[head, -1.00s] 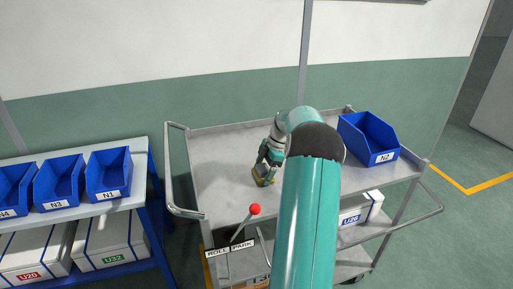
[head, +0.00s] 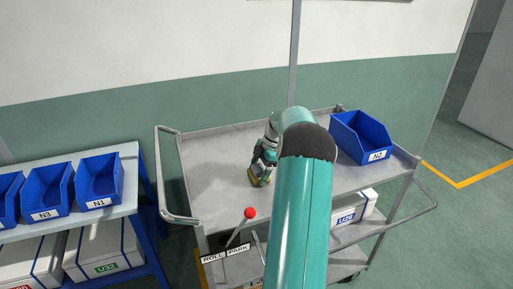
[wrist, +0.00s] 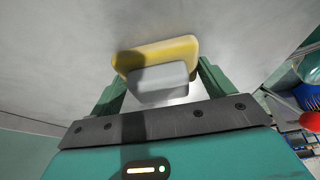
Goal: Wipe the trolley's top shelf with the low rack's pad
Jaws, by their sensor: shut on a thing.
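The pad (wrist: 158,52) has a yellow lower layer and a grey block (wrist: 160,82) on top, seen in the wrist view. My gripper (wrist: 160,88) is shut on the grey block, one finger on each side. In the head view my gripper (head: 262,172) is low over the left-middle part of the trolley's top shelf (head: 210,180). The pad (head: 258,181) shows there as a small yellowish piece at the shelf surface. I cannot tell whether it presses on the shelf. My arm hides part of the shelf's middle and front.
A blue bin N2 (head: 362,138) stands on the shelf's right end. A red-knobbed lever (head: 250,213) marked ROLL and PARK rises at the trolley's front. A box (head: 352,212) sits on the lower shelf. A rack with blue bins (head: 98,182) stands at left.

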